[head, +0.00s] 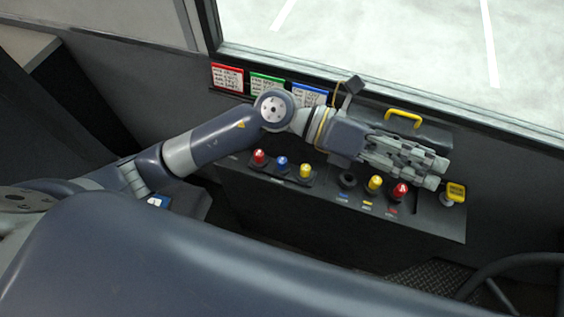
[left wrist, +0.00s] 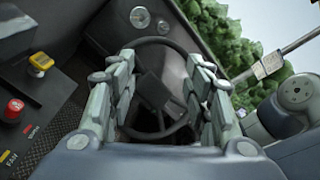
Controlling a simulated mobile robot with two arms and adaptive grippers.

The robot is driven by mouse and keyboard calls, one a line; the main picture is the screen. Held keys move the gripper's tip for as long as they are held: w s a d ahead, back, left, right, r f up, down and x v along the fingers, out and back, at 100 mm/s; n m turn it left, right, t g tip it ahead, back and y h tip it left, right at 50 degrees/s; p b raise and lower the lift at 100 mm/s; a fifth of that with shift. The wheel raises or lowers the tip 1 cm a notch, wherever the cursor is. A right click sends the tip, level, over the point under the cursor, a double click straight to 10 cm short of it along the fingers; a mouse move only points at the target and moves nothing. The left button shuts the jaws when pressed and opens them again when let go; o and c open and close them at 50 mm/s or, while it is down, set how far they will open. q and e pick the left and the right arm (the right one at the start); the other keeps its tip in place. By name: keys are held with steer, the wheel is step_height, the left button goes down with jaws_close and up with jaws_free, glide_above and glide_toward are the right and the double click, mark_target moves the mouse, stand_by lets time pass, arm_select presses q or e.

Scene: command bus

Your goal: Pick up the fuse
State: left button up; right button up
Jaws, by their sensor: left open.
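Fuse-like capped pieces stand in two rows on the dark panel. The left row has a red one (head: 259,157), a blue one (head: 281,163) and a yellow one (head: 305,171). The right row has an empty-looking dark socket (head: 347,181) above a blue label, then a yellow one (head: 375,184) and a red one (head: 400,191). The right red one also shows in the left wrist view (left wrist: 14,109). My left gripper (head: 437,172) is open over the panel's right part, pointing right. In the left wrist view its fingers (left wrist: 160,76) are apart with nothing between them.
A yellow square switch (head: 455,192) stands close to the gripper's fingertips. A yellow handle (head: 403,118) is behind the gripper. Red, green and blue framed cards (head: 227,78) line the wall. A steering wheel (left wrist: 160,45) and gauges (left wrist: 140,17) lie beyond the fingers.

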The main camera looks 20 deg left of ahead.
arm_select(q)
steer(key=a+f+m+g+y, duration=0.1)
steer(key=a+f+m+y, duration=0.25)
steer(key=f+y, duration=0.4)
steer(key=t+y, duration=0.2)
steer(key=y, duration=0.8)
glide_above(282, 160)
steer(key=shift+m, duration=0.25)
step_height(282, 160, down, 14)
steer(key=shift+s+r, duration=0.1)
step_height(282, 160, down, 2)
steer(key=shift+f+p, duration=0.1)
steer(key=shift+p, duration=0.4)
step_height(282, 160, down, 4)
steer(key=shift+f+p, duration=0.15)
steer(key=shift+p, duration=0.25)
steer(key=shift+c, duration=0.2)
steer(key=c, duration=0.9)
